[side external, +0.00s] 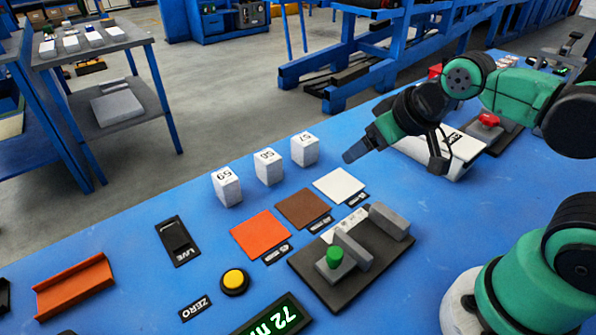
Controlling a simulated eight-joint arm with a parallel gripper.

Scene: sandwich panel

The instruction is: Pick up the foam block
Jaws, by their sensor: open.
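Three white, numbered blocks stand in a row on the blue bench: the left block (227,187), the middle block (268,168) and the right block (305,149). They look alike, and I cannot tell which, if any, is the foam block. My gripper (396,160) is open above the bench, to the right of the right block and apart from it. Its fingers are spread wide, and nothing shows between them. A white, printed item (462,150) lies behind and below the gripper, partly hidden by it.
Orange (260,234), brown (302,208) and white (339,185) squares lie in front of the blocks. A dark fixture (310,290) with grey blocks and a green knob stands nearer. A yellow button (235,281) and an orange channel (74,287) are at left. Open bench lies between them.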

